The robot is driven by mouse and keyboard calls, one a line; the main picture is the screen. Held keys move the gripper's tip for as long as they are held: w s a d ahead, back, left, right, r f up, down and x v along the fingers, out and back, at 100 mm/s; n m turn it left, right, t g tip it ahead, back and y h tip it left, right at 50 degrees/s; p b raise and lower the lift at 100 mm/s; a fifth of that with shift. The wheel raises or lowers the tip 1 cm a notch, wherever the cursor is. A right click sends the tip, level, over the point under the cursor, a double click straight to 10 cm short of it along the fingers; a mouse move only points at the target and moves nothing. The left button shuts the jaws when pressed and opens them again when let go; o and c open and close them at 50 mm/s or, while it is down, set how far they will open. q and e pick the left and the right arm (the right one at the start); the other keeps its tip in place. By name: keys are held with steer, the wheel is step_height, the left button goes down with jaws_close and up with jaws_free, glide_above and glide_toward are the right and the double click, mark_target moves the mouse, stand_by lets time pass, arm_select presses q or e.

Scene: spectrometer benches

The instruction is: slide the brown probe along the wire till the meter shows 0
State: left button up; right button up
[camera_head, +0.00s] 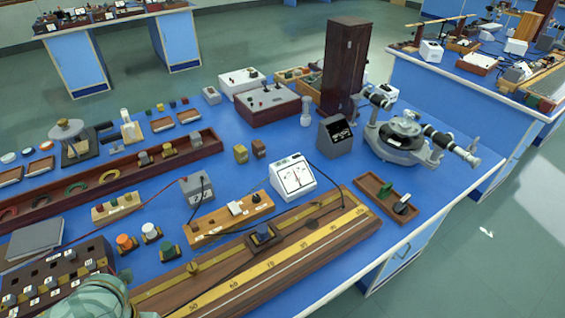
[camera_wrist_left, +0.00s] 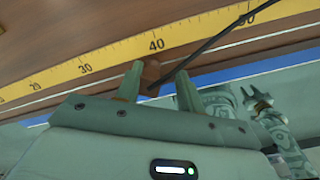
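The brown probe (camera_wrist_left: 152,74) shows in the left wrist view, beside the yellow scale near the 40 mark, with a black lead. My left gripper (camera_wrist_left: 160,75) has its fingers on either side of it, with a visible gap on the right side. In the head view only my left arm's end shows at the bottom left; the probe is hidden. The wire board (camera_head: 340,237) carries a yellow scale (camera_head: 270,266). The white meter (camera_head: 293,178) stands behind it; its needle seems near the middle, too small to read. My right gripper (camera_wrist_left: 257,98) appears open and empty in the wrist view.
A small wooden key board (camera_head: 228,218) and a grey box (camera_head: 197,188) stand behind the wire board. A wooden tray (camera_head: 387,198) lies at its right end. A spectrometer (camera_head: 410,135) stands farther back. Coloured terminals (camera_head: 126,243) stand left.

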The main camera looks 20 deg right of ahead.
arm_select(q)
steer(key=shift+a+f, duration=0.25)
steer(key=shift+a, duration=0.05)
